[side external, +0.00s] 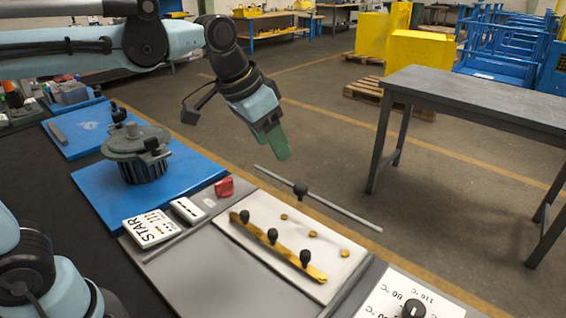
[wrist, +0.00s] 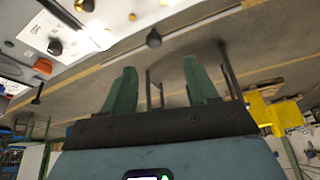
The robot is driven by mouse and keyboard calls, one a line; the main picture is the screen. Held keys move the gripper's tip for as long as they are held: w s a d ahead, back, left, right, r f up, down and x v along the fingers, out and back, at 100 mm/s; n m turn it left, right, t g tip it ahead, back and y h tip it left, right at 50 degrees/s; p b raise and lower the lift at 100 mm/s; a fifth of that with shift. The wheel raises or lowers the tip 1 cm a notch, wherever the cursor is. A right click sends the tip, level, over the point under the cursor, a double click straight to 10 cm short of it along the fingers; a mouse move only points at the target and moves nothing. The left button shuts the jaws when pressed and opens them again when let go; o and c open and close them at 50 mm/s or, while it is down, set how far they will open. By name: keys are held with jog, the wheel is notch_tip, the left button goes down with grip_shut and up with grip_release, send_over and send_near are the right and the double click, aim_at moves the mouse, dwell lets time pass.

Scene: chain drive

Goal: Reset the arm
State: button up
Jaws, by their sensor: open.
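My gripper (side external: 277,143) hangs in the air above the work surface, near its far edge, with nothing between its fingers. In the wrist view its two green fingers (wrist: 161,87) stand well apart. Below and in front of it is a white panel (side external: 262,262) with a yellow bar (side external: 258,232) carrying several black knobs. A thin grey rod (side external: 340,211) with a black knob lies along the panel's far edge. The gripper touches none of these.
A grey round mechanism (side external: 143,165) stands on a blue mat (side external: 95,190) at left, beside a white label block (side external: 152,229) and a red switch (side external: 224,187). A black dial (side external: 413,308) is at lower right. A grey table (side external: 470,100) stands beyond open floor.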

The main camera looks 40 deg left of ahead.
jog(key=s+a+f+n+t+y, duration=0.1)
jog(key=s+a+f+n+t, duration=0.1)
jog(key=s+a+f, duration=0.5)
jog(key=shift+s+f+n+t, duration=0.3)
jog(key=shift+s+f+n, duration=0.4)
jog(key=shift+s, duration=0.5)
jog(key=shift+a, duration=0.1)
